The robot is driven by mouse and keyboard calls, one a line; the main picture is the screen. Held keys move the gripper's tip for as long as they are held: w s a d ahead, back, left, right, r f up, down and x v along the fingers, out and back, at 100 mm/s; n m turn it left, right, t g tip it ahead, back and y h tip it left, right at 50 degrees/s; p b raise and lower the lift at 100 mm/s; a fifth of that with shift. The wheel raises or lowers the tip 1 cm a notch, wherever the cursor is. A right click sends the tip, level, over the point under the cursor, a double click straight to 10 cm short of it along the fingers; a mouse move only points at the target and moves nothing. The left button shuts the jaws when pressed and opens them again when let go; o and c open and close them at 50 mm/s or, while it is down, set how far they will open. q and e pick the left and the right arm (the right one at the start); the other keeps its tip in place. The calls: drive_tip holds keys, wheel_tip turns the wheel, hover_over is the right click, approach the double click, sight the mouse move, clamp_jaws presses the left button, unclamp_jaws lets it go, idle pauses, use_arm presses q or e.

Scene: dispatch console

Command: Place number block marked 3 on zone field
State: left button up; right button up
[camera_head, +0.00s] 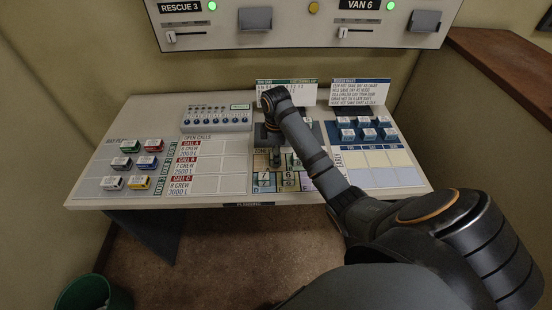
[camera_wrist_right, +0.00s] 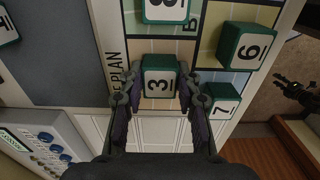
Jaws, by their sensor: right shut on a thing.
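The green block with a white face marked 3 (camera_wrist_right: 158,84) is between the fingertips of my right gripper (camera_wrist_right: 157,92) in the right wrist view. The gripper is shut on it, over a pale tan field of the zone plan (camera_wrist_right: 117,58). I cannot tell whether the block touches the board. In the head view my right gripper (camera_head: 276,158) is over the upper left of the zone plan, and the 3 is hidden. A dark claw-like shape at the wrist view's right edge appears to be my left gripper (camera_wrist_right: 295,94); its jaws are unclear.
Blocks 6 (camera_wrist_right: 246,46), 7 (camera_wrist_right: 221,102) and 8 (camera_wrist_right: 166,9) stand close around the held block. A switch box (camera_head: 217,119) stands behind to the left.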

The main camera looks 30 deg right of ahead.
drive_tip(key=shift+s, duration=0.1)
drive_tip(key=o, duration=1)
drive_tip(key=shift+f, duration=0.1)
wheel_tip(320, 180, up, 12)
drive_tip(key=p, duration=1.1)
drive_tip(key=shift+r, duration=0.2)
drive_tip(key=shift+f, duration=0.1)
